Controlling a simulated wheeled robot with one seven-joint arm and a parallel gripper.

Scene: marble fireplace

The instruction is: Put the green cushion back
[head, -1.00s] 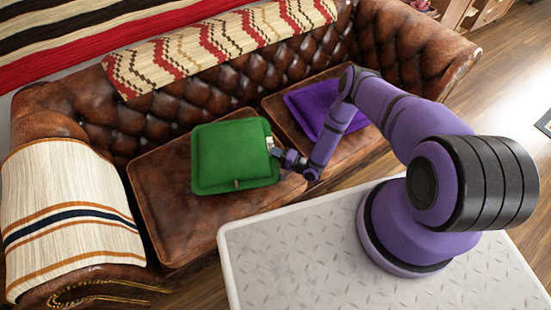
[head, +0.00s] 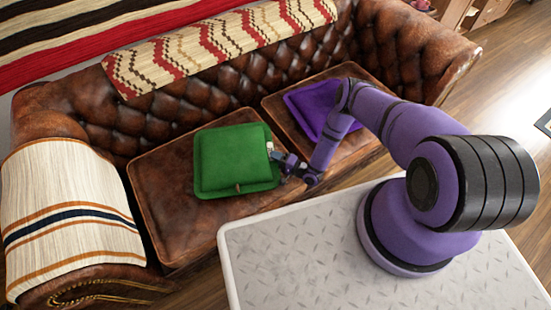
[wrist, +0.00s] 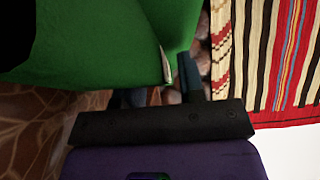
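The green cushion (head: 228,160) is over the left seat of the brown leather sofa, lying nearly flat; I cannot tell if it is fully resting on the leather. My gripper (head: 277,156) is at the cushion's right edge, shut on it, with one finger showing on that edge. In the wrist view the cushion (wrist: 90,40) fills the upper left, close to my gripper (wrist: 155,90). One dark finger stands beside the cushion's corner; the other is mostly hidden.
A purple cushion (head: 309,108) lies on the right seat, partly behind my arm. The sofa's tufted backrest (head: 180,108) carries a patterned throw (head: 220,48). A striped blanket (head: 70,215) covers the left armrest. The left seat (head: 165,215) has bare leather around the green cushion.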

